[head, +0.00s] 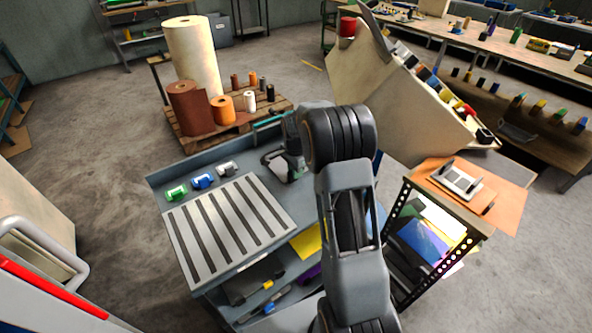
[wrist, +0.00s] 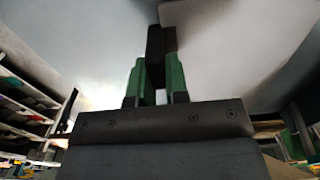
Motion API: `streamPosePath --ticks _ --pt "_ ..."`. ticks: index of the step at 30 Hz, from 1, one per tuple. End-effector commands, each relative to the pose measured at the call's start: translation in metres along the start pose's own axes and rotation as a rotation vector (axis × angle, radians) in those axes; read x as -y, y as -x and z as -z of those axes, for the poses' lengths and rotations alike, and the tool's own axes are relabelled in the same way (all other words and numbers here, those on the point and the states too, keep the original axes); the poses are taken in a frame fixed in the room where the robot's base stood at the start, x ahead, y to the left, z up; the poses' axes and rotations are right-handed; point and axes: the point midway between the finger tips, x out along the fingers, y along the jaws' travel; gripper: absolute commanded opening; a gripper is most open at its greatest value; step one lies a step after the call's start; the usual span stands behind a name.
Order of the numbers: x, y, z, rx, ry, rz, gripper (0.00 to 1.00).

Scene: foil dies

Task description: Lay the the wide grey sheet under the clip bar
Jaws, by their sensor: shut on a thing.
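My gripper (wrist: 157,62) shows two green fingers in the wrist view, shut on a dark narrow piece (wrist: 160,42) that stands up between and beyond the tips. A broad pale grey surface (wrist: 240,45) fills the upper right behind it; I cannot tell whether it is the wide grey sheet. In the head view my arm hides much of the gripper. A pale slotted plate (head: 225,228) lies flat on the grey bench (head: 160,185). I cannot single out the clip bar with certainty. A pale plate with dark grips (head: 460,181) lies on an orange board (head: 510,197).
Green (head: 176,193), blue (head: 203,181) and white (head: 227,169) small items line the bench's back. A black rack (head: 400,290) holding coloured sheets stands right of my arm. A pallet with rolls (head: 193,110) stands behind. Open floor (head: 90,150) lies at left.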

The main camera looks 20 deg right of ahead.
Motion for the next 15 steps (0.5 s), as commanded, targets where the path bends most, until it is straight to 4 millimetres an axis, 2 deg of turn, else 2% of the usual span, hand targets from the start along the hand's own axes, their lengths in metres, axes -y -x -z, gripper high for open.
streamPosePath --ticks 15 --pt "0.0004 -0.0071 -0.0001 -0.001 0.0 0.001 0.0"
